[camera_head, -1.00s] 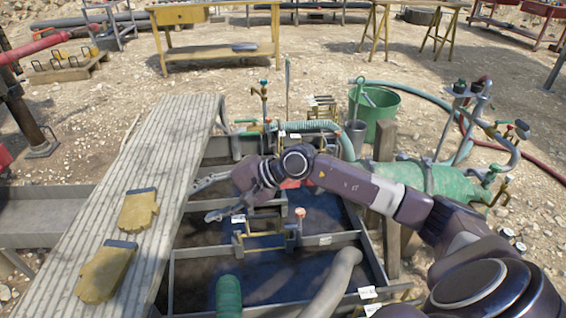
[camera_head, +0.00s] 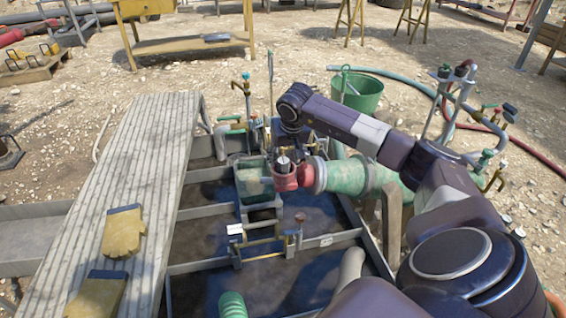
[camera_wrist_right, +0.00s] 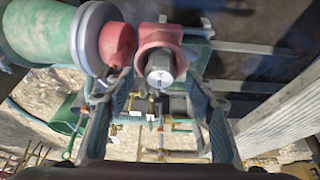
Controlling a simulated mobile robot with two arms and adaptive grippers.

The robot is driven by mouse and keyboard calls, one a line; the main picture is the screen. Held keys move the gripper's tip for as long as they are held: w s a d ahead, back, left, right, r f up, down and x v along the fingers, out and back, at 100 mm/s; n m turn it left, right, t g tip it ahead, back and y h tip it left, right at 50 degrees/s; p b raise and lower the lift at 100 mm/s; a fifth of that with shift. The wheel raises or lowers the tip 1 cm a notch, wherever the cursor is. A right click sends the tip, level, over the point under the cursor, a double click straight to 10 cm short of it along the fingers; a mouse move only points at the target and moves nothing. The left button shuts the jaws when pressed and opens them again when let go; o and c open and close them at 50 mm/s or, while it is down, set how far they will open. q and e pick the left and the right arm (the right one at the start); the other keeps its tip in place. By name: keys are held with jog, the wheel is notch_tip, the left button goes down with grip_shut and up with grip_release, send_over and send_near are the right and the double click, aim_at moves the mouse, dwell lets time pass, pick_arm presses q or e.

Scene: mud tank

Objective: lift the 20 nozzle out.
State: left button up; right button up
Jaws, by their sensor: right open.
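A grey metal nozzle (camera_head: 283,164) stands upright in a red fitting (camera_head: 286,182) over the mud tank. In the right wrist view the nozzle (camera_wrist_right: 160,68) has a hexagonal body and a small pale label whose marking is too small to read for certain. My right gripper (camera_wrist_right: 156,92) is open, with one finger on each side of the nozzle and nothing held. In the head view the right wrist hangs just behind the nozzle, and its fingers are partly hidden. My left gripper is in neither view.
A green cylinder (camera_head: 358,176) joins the red fitting on the right. A green box (camera_head: 254,184) sits left of it. Valves and pipes (camera_head: 244,100) stand behind. A plank walkway (camera_head: 150,170) with yellow gloves (camera_head: 123,232) lies left. A green bucket (camera_head: 358,94) stands behind.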

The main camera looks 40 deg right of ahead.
aim_at(284, 163)
jog(key=shift+x, duration=1.1)
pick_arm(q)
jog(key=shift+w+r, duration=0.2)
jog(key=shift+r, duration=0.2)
